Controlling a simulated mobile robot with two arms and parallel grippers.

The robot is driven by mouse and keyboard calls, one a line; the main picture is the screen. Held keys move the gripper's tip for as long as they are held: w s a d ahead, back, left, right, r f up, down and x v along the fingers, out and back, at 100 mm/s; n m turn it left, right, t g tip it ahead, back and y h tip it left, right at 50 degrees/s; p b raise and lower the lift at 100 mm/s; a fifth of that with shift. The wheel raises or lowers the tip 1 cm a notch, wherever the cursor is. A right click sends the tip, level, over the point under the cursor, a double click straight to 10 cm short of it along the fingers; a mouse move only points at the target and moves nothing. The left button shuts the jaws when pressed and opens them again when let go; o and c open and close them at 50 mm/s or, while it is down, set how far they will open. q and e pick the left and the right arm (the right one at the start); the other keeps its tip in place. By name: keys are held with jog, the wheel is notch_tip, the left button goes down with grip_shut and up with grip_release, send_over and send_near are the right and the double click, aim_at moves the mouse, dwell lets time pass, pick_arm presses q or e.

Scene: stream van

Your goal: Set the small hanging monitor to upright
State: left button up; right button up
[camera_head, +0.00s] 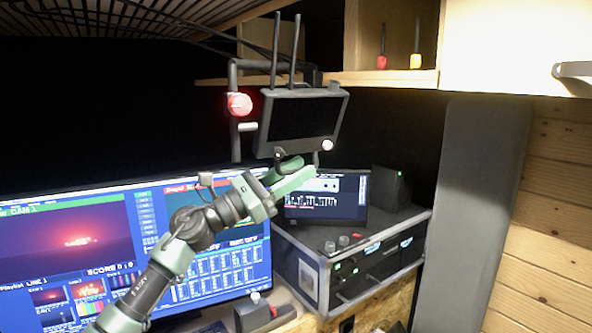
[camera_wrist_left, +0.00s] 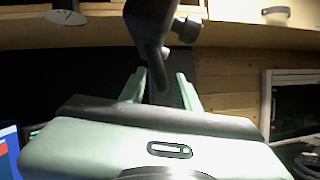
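The small hanging monitor (camera_head: 303,118) is a dark, black-framed screen with two antennas, hung from a dark tube frame above the desk. Its screen looks tilted, with its lower edge slanting in the picture. My left gripper (camera_head: 298,170) is just under its lower edge, reaching up from the left. In the left wrist view, its two green fingers (camera_wrist_left: 160,88) stand apart on either side of a dark, narrow part (camera_wrist_left: 153,55). I cannot tell whether they touch it. My right gripper is in neither view.
A wide lit screen (camera_head: 75,240) fills the left, behind my left arm. A smaller screen (camera_head: 325,200) and a black rack box (camera_head: 350,262) stand below the monitor. A red lamp (camera_head: 239,104) sits left of it. A wooden shelf (camera_head: 395,78) is above right.

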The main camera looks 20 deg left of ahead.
pick_arm(q)
grip_shut()
dwell(1.3)
